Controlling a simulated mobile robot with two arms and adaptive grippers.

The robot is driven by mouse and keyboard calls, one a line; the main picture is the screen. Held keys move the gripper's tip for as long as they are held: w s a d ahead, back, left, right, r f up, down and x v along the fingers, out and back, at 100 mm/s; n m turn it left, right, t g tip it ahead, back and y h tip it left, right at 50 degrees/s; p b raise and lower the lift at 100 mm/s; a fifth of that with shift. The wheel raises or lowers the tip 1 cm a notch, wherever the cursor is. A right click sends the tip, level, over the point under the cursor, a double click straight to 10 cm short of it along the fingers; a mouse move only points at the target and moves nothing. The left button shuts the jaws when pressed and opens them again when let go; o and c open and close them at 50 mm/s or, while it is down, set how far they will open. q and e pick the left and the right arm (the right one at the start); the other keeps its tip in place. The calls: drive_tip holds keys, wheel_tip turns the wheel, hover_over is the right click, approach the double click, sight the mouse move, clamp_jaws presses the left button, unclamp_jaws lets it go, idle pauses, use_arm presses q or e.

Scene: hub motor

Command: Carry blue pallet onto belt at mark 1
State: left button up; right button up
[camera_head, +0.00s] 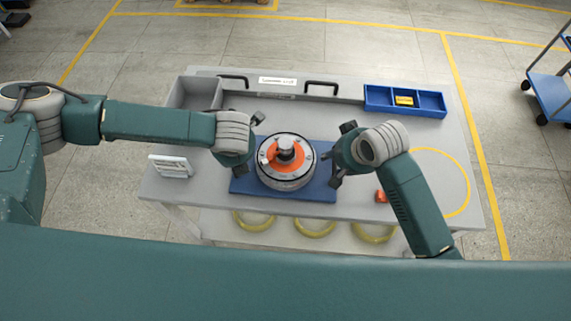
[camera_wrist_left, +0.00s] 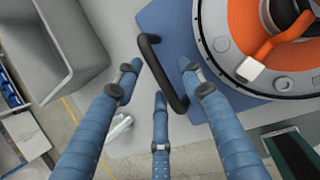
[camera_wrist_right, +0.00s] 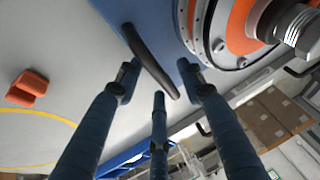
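The blue pallet (camera_head: 318,191) lies flat on the grey workbench. A round hub motor with an orange centre (camera_head: 288,155) sits on it. My left gripper (camera_head: 250,143) is open at the pallet's left side. In the left wrist view its fingers (camera_wrist_left: 160,82) are spread around a dark handle (camera_wrist_left: 155,62) on the pallet, with gaps visible. My right gripper (camera_head: 338,155) is open at the right side. In the right wrist view its fingers (camera_wrist_right: 165,85) are spread around the other dark handle (camera_wrist_right: 146,58). No belt or mark 1 can be made out.
A blue divided tray (camera_head: 376,99) with a yellow item stands at the back right. A grey bin (camera_head: 195,92) is at the back left. A white rack (camera_head: 170,166) and a small orange part (camera_head: 381,196) flank the pallet. A blue cart (camera_head: 552,92) stands far right.

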use_arm(q)
drive_tip(key=shift+w+a+f, duration=0.1)
drive_tip(key=shift+f, duration=0.25)
use_arm(e)
drive_tip(key=shift+w+f, duration=0.15)
drive_tip(key=shift+f, duration=0.15)
use_arm(q)
drive_tip(key=shift+c, duration=0.3)
use_arm(e)
drive_tip(key=shift+c, duration=0.3)
use_arm(q)
clamp_jaws()
use_arm(e)
clamp_jaws()
